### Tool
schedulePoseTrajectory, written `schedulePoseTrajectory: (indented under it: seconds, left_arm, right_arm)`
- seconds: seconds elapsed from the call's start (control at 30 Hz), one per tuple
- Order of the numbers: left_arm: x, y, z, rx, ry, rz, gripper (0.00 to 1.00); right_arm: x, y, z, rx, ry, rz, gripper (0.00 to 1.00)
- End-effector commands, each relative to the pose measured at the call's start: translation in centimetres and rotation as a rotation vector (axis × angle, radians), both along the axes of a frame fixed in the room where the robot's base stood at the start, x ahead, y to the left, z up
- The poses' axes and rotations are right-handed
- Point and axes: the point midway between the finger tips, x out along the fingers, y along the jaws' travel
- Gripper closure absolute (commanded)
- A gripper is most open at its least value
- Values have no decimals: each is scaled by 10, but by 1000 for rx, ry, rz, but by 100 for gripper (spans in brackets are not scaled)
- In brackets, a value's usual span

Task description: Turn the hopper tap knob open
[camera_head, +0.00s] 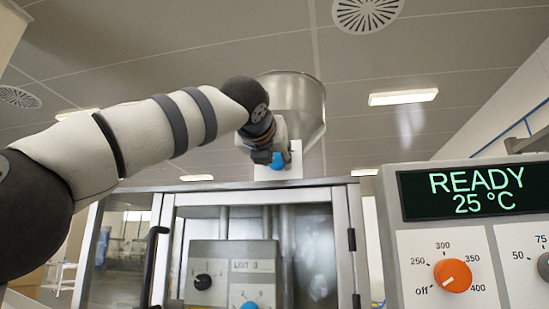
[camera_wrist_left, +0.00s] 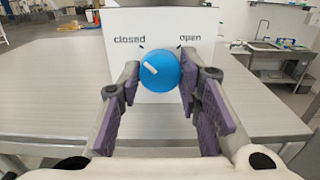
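The blue tap knob (camera_wrist_left: 159,70) sits on a white plate (camera_wrist_left: 200,22) marked "closed" at left and "open" at right. Its white pointer line slants up and left, toward "closed". My left gripper (camera_wrist_left: 160,76) is open, with one finger on each side of the knob. The fingertips are very close to its edges; I cannot tell whether they touch. In the head view the knob (camera_head: 277,161) shows beside my left gripper (camera_head: 268,156), below the steel hopper (camera_head: 305,105). My left arm hides part of the hopper. My right gripper is not in view.
Below the hopper stands a glass-fronted cabinet (camera_head: 342,225) with a grey control box (camera_head: 228,256) inside. A panel with a "READY 25 °C" display (camera_head: 462,190) and an orange dial (camera_head: 452,276) stands at the right. The wrist view shows a steel surface (camera_wrist_left: 60,85).

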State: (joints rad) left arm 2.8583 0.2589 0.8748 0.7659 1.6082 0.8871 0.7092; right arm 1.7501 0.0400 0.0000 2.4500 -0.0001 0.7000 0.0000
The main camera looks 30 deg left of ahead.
Motion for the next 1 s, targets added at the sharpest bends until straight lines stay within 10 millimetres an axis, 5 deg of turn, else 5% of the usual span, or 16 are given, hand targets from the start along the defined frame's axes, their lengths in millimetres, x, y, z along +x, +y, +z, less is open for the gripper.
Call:
schedulePoseTrajectory:
  seconds: [0.37, 1.0]
  left_arm:
    - [1, 0, -1, 77, 22, 0, 96]
    - [1, 0, -2, 626, 165, -1, 96]
  right_arm:
    - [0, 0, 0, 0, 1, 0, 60]
    - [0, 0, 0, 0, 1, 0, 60]
